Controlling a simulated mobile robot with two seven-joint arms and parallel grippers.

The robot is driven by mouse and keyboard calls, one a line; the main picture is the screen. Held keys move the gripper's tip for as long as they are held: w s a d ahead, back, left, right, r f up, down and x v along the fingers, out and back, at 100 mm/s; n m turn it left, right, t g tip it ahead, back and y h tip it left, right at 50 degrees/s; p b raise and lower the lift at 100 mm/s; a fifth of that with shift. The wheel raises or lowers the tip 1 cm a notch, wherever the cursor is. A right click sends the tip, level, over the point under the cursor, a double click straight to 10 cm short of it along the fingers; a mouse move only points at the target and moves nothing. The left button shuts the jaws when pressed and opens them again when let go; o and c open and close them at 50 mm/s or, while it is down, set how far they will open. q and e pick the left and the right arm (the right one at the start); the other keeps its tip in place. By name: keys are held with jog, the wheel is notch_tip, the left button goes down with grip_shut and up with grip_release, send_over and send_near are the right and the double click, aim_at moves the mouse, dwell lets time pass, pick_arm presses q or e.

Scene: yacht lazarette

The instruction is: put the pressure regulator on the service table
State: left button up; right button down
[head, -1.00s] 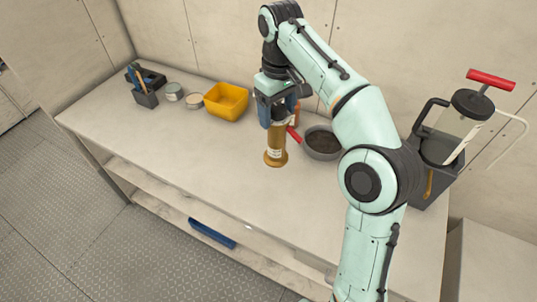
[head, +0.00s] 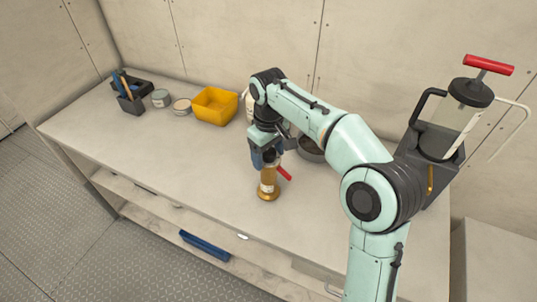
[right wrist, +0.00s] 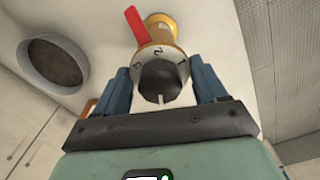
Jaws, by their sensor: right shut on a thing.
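The pressure regulator (head: 268,183) is a brass-coloured upright cylinder with a flared foot, a pale label and a red lever. My right gripper (head: 268,160) points down from above and is shut on its upper end. In the right wrist view the regulator (right wrist: 160,38) shows its dark knob and numbered collar between the two blue fingers. The service table (head: 170,145) is the long pale bench below it. The regulator's foot is at or very close to the table surface; I cannot tell if it touches. My left gripper is out of view.
A yellow bin (head: 214,106), two small round tins and a dark tool holder (head: 130,100) stand along the back left. A round grey bowl (head: 311,148) is partly behind my arm. A red-handled pump container (head: 450,120) stands at right. The table's front left is clear.

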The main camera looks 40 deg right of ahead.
jog(key=shift+w, duration=0.1)
jog(key=shift+c, duration=0.3)
grip_release()
jog(key=shift+f, duration=0.1)
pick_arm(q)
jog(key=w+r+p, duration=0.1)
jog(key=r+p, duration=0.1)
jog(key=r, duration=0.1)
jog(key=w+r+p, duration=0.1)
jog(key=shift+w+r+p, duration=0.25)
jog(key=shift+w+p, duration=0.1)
pick_arm(e)
notch_tip(320, 180, up, 12)
jog(key=shift+r, duration=0.2)
